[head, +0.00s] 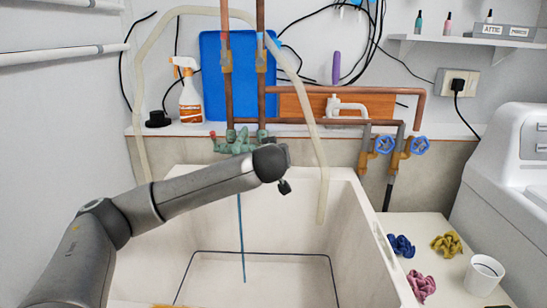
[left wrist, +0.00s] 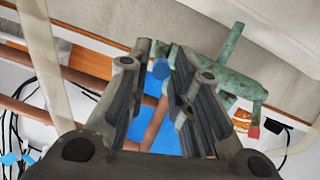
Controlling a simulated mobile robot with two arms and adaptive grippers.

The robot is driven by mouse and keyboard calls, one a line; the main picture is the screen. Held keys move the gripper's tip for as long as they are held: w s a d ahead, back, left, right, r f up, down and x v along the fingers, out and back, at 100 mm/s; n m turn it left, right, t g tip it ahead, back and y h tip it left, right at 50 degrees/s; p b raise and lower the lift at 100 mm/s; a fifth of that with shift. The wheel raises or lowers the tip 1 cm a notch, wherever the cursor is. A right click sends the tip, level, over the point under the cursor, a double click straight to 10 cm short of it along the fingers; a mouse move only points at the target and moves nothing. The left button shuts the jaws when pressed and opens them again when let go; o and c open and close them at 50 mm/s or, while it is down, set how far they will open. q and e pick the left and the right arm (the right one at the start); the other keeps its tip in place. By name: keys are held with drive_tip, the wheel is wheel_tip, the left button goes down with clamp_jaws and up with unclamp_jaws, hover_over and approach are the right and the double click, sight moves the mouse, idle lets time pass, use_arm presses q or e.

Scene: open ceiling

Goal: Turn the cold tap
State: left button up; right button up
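A green weathered tap fitting (head: 238,141) sits on the wall at the back of the sink, with a red-tipped end at its left. Its right side is hidden behind my left wrist. In the left wrist view the tap body (left wrist: 215,70) appears turned over, with a red tip (left wrist: 253,132) at right and a round blue tip (left wrist: 160,68), the cold one. My left gripper (left wrist: 162,82) is open, and the blue tip shows in the gap between its fingertips. Contact cannot be told. In the head view my left fingers are hidden behind the wrist. My right gripper is not in view.
A deep white sink (head: 348,200) lies below. A pale hose (head: 323,185) hangs into it, right of my wrist. Copper pipes (head: 262,85) rise behind the tap. Two blue valve wheels (head: 385,145) are farther right. A spray bottle (head: 189,95) stands on the ledge.

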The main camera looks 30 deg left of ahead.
use_arm(q)
drive_tip(key=v, duration=0.8)
drive_tip(key=shift+s+d, duration=0.1)
drive_tip(key=shift+s, duration=0.05)
